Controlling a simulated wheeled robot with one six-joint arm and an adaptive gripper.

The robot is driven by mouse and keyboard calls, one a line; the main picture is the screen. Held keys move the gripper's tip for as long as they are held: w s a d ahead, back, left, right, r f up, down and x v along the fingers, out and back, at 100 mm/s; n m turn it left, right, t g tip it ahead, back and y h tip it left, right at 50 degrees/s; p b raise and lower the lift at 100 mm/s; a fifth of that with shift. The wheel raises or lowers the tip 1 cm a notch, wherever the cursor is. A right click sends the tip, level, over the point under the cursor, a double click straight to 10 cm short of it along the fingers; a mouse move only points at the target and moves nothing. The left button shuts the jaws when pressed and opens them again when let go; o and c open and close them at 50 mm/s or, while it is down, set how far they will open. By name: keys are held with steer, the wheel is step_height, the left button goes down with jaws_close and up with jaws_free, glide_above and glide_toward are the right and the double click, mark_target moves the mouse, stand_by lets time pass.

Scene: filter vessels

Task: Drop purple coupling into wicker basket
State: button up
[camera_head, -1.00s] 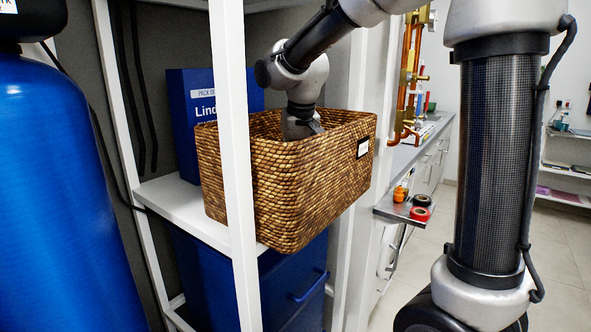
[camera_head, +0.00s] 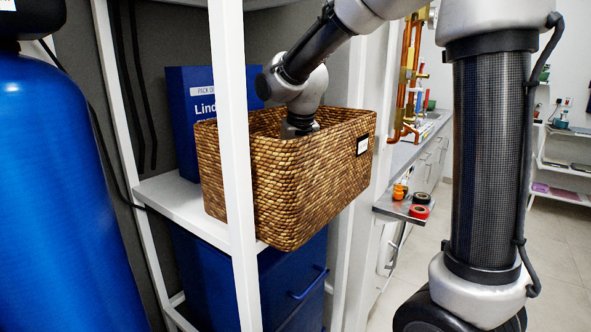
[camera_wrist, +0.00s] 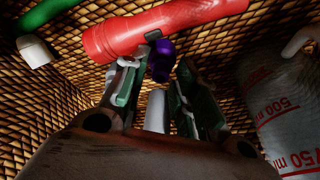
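The wicker basket (camera_head: 290,205) stands on a white shelf, and my wrist reaches down into it through its open top. In the head view my fingers are hidden by the basket wall. In the wrist view my gripper (camera_wrist: 160,72) is inside the basket with its two fingers apart. The purple coupling (camera_wrist: 160,60) shows just beyond and between the fingertips, beside a red torch-like object. Small gaps seem to show between it and the fingers. Whether it rests on the basket floor is hard to tell.
The basket also holds the red torch-like object (camera_wrist: 130,37), a green item with a white end (camera_wrist: 35,50) and a graduated clear vessel (camera_wrist: 285,105). A white shelf post (camera_head: 236,150) stands before the basket. A blue box (camera_head: 188,120) is behind it.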

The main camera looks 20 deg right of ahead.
steer(key=shift+o, duration=0.2)
steer(key=shift+r, duration=0.35)
steer(key=v, duration=1.2)
steer(key=shift+r, duration=0.25)
